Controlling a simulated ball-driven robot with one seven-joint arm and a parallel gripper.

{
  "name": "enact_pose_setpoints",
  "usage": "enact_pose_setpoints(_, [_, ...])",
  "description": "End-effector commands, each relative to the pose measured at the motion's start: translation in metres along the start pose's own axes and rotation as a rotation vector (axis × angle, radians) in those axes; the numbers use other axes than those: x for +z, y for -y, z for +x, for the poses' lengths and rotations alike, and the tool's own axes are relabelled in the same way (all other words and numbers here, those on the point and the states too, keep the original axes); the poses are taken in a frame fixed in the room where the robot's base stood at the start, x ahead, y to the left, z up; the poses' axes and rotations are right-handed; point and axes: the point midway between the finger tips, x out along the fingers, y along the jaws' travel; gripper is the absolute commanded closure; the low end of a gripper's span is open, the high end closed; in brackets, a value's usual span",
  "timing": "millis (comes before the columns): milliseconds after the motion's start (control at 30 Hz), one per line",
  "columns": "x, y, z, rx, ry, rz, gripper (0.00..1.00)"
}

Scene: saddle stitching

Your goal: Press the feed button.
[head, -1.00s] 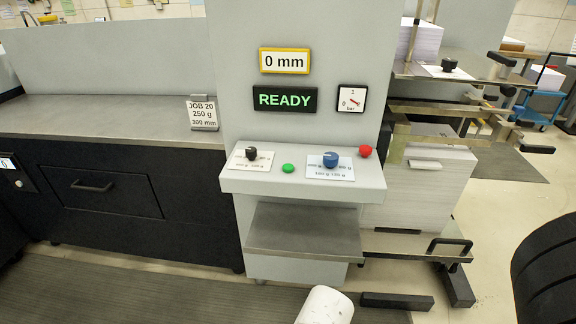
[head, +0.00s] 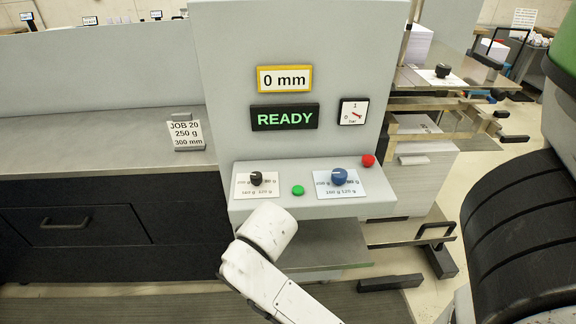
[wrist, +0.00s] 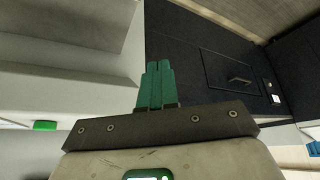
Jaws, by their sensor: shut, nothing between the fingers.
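A green button (head: 298,190) sits on the light grey control ledge (head: 300,210), between two knobs. A red button (head: 368,160) sits at the ledge's back right corner. Neither button has a readable label. The green button also shows in the wrist view (wrist: 44,126) at the left edge. My gripper (wrist: 157,68) has green fingers, shut together and empty. In the wrist view they are apart from the green button, which lies to their left. In the head view my white arm reaches up in front of the ledge, and the fingers are hidden.
A black knob (head: 257,178) and a blue knob (head: 339,176) flank the green button on white dial plates. Above are a READY display (head: 284,117), a 0 mm display (head: 284,79) and a gauge (head: 353,112). A metal shelf (head: 325,246) juts out below the ledge.

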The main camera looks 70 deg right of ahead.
Motion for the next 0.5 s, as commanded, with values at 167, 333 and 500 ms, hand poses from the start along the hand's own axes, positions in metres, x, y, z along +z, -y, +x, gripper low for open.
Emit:
enact_pose_setpoints(167, [-0.079, -0.038, -0.032, 0.09, -0.132, 0.351, 1.0])
enact_pose_setpoints(333, [-0.131, -0.088, -0.059, 0.174, -0.245, 0.763, 1.0])
enact_pose_setpoints(500, [-0.16, -0.139, -0.084, 0.241, -0.336, 1.204, 1.0])
